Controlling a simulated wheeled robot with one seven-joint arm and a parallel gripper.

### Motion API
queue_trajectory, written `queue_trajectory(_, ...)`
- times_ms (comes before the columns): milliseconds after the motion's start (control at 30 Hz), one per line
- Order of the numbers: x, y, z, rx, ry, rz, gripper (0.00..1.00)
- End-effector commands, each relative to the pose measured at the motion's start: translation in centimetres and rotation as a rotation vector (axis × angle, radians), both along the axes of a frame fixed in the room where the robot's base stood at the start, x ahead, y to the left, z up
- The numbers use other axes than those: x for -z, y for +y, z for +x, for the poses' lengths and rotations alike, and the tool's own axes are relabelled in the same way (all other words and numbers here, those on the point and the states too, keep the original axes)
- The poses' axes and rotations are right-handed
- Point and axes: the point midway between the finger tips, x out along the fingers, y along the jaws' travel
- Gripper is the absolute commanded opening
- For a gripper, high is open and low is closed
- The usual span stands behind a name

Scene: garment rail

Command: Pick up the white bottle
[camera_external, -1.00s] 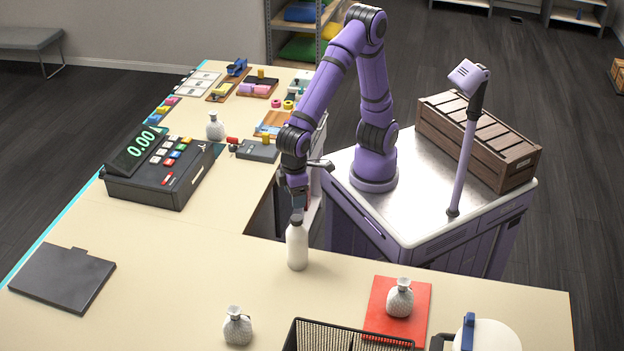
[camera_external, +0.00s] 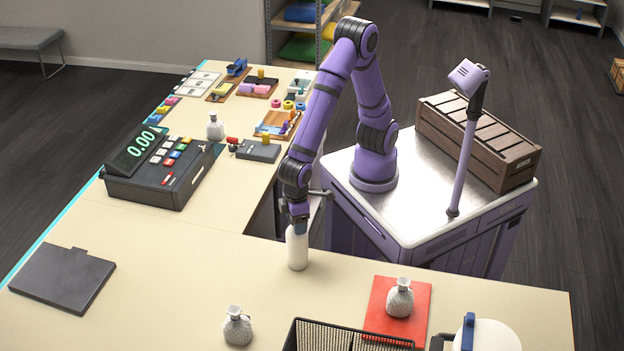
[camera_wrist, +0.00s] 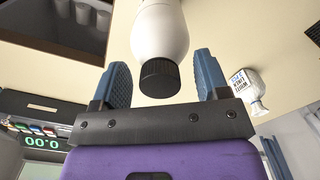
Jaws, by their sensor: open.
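The white bottle (camera_external: 297,250) stands upright on the counter near its inner edge. In the wrist view the bottle (camera_wrist: 160,35) has a dark ribbed cap, which lies between my two blue fingers. My gripper (camera_external: 298,224) is directly above the bottle, with its fingers down around the top. In the wrist view my gripper (camera_wrist: 162,82) is open, with a gap showing on each side of the cap. The cap is hidden by my gripper in the external view.
A black wire basket (camera_external: 340,335) is at the front. A cash register (camera_external: 160,170) is at the left. The counter left of the bottle is clear.

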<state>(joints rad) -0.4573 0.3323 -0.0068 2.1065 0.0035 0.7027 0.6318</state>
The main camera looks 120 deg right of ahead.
Motion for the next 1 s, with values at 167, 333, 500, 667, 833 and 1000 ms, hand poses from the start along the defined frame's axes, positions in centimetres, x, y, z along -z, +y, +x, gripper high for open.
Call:
queue_trajectory(167, 0.0, 0.0, 0.0, 0.0, 0.0, 0.0, 0.57)
queue_trajectory(333, 0.0, 0.0, 0.0, 0.0, 0.0, 0.0, 0.18)
queue_trajectory(500, 0.0, 0.0, 0.0, 0.0, 0.0, 0.0, 0.0)
queue_trajectory(667, -0.1, 0.0, 0.0, 0.0, -0.001, 0.001, 0.0)
queue_trajectory(833, -0.3, 0.0, 0.0, 0.0, -0.002, 0.001, 0.0)
queue_trajectory(1000, -1.3, 0.0, 0.0, 0.0, -0.002, 0.001, 0.0)
